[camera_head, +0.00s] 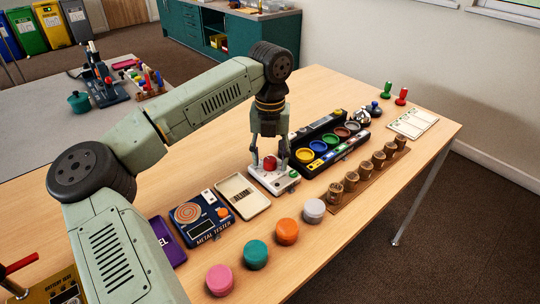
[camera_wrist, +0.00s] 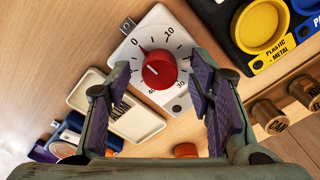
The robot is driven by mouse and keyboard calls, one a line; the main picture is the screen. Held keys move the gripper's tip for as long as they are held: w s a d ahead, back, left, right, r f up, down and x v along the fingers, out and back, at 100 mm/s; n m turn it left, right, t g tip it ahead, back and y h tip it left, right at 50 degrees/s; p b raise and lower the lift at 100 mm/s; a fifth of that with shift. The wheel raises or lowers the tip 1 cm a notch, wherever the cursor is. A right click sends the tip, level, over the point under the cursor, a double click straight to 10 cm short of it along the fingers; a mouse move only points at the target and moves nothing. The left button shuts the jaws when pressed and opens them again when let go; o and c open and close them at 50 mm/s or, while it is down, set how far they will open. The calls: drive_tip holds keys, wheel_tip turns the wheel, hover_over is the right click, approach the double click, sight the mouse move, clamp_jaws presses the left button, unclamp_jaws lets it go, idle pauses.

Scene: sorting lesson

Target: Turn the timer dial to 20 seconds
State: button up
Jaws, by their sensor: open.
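The timer is a white plate (camera_head: 276,182) with a round red dial (camera_head: 270,163) on the wooden table. In the wrist view the red dial (camera_wrist: 159,69) sits on the white plate (camera_wrist: 155,28), with marks 0, 10, 30 and 40 readable. The 20 mark is hidden, apparently behind the right finger. A small red tip on the dial's edge points toward the 0 mark. My gripper (camera_head: 270,158) is over the timer, pointing down. In the wrist view my gripper (camera_wrist: 158,66) is open, with one finger on each side of the dial and visible gaps.
A black sorting tray (camera_head: 331,160) with coloured cups stands close to the right of the timer. A cream tray (camera_head: 242,196) and a blue metal tester (camera_head: 190,212) lie to the left. A rack with wooden cylinders (camera_head: 364,177) and loose coloured pucks (camera_head: 287,231) stand in front.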

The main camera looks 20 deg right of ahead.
drive_tip(key=shift+f, duration=0.2)
drive_tip(key=shift+c, duration=0.2)
clamp_jaws()
idle(0.4)
